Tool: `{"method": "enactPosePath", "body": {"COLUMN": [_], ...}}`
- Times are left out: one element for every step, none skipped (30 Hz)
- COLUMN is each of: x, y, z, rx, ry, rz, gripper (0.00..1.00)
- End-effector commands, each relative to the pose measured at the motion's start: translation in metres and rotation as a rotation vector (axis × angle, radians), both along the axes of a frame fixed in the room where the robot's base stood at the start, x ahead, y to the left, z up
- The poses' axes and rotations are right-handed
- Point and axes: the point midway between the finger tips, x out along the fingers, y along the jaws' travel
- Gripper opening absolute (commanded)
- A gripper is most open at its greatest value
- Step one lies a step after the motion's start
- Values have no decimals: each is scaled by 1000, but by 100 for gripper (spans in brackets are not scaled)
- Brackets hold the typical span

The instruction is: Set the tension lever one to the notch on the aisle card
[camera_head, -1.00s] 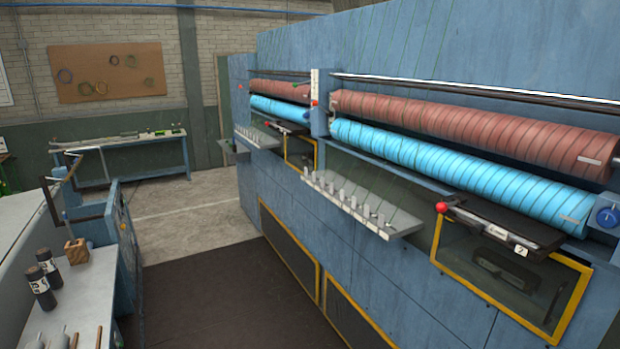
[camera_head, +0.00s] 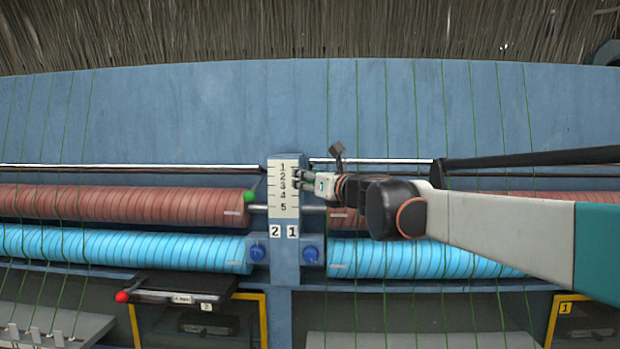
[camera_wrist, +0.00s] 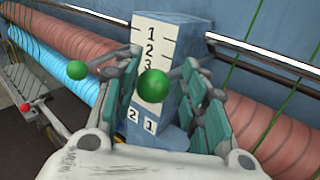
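The scale plate (camera_head: 284,190) has notches numbered 1 to 5 from top to bottom, with labels 2 at left and 1 at right below it. My gripper (camera_head: 304,182) is at the plate's right side, around the height of 2 to 3. In the wrist view my gripper (camera_wrist: 165,100) is open, with the green knob of lever one (camera_wrist: 153,85) between its fingers. I cannot tell whether a finger touches the knob. The head view hides this knob behind my gripper. Lever two's green knob (camera_head: 250,197) is left of the plate, near 4. No aisle card is legible.
Red rollers (camera_head: 120,204) and blue rollers (camera_head: 120,247) run on both sides of the post. Blue dials (camera_head: 257,252) sit below the plate. A red-knobbed handle (camera_head: 122,296) sticks out at lower left. A metal rail (camera_head: 130,166) runs above the rollers.

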Motion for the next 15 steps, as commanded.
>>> {"method": "enactPosePath", "body": {"x": [0,0,0,0,0,0,0,0,1,1,2,3,4,5,7], "y": [0,0,0,0,0,0,0,0,0,0,0,0,0,0,0], "z": [0,0,0,0,0,1,2,4,8,12,17,24,30,36,42], "rx": [0,0,0,0,0,0,0,-1,-1,0,0,1,1,1,1], "ry": [0,0,0,0,0,0,0,-1,-1,0,0,-1,-1,-1,-1], "rz": [0,0,0,0,0,0,0,0,0,0,0,0,0,0,0], "gripper": [19,12,3,0,0,0,0,0,0,0,0,0,0,0,0]}}
